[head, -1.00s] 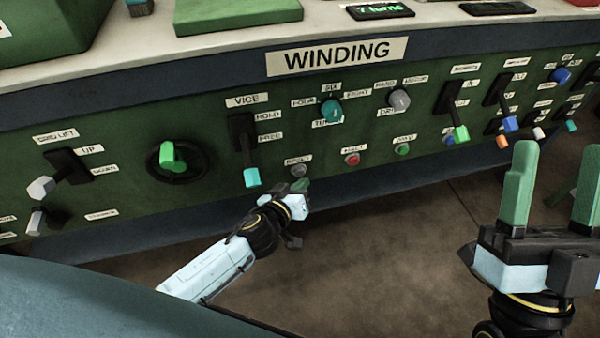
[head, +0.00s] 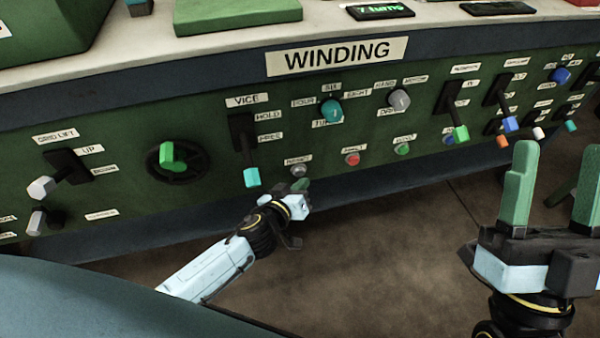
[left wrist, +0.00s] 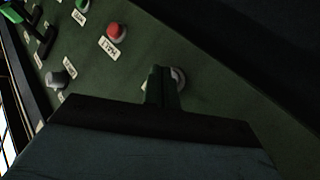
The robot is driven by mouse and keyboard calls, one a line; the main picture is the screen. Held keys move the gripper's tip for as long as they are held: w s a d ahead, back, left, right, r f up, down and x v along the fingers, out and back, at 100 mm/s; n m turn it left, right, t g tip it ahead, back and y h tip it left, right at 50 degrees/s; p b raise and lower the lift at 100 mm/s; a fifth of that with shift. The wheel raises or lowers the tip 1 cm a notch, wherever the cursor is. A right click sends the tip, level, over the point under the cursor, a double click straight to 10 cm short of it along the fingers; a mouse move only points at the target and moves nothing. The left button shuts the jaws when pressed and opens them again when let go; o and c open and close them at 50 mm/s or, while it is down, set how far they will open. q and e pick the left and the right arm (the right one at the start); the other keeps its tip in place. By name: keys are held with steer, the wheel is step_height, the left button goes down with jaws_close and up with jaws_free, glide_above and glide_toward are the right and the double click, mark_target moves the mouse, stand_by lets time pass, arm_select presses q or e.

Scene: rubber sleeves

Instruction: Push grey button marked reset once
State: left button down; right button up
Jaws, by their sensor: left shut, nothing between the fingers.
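The grey reset button (head: 299,170) is on the green panel, just under its small label, below and right of the VICE lever. My left gripper (head: 300,185) is shut and empty, with its green fingertips just below the button in the head view. In the left wrist view the shut fingers (left wrist: 163,85) point at the panel and cover most of the grey button (left wrist: 179,77). Its pale rim shows past them. I cannot tell whether they touch. My right gripper (head: 558,150) is open and empty, off the panel at the right.
A red button (head: 352,159) and a green button (head: 402,149) sit in the same row to the right. The VICE lever (head: 249,150) hangs close at upper left. A teal knob (head: 331,109) is above. The floor (head: 380,240) below the panel is clear.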

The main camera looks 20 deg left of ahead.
arm_select(q)
steer(key=shift+w+a, duration=0.1)
steer(key=shift+w, duration=0.05)
stand_by(0.4)
steer(key=shift+w+a, duration=0.15)
steer(key=shift+w, duration=0.1)
steer(key=shift+w+a, duration=0.15)
steer(key=shift+w, duration=0.15)
stand_by(0.6)
steer(key=shift+s, duration=0.1)
steer(key=shift+s+d, duration=0.4)
steer(key=shift+s, duration=0.2)
steer(key=shift+s+d, duration=0.7)
steer(key=shift+s, duration=0.35)
steer(key=shift+s+d, duration=0.7)
steer(key=shift+s, duration=0.3)
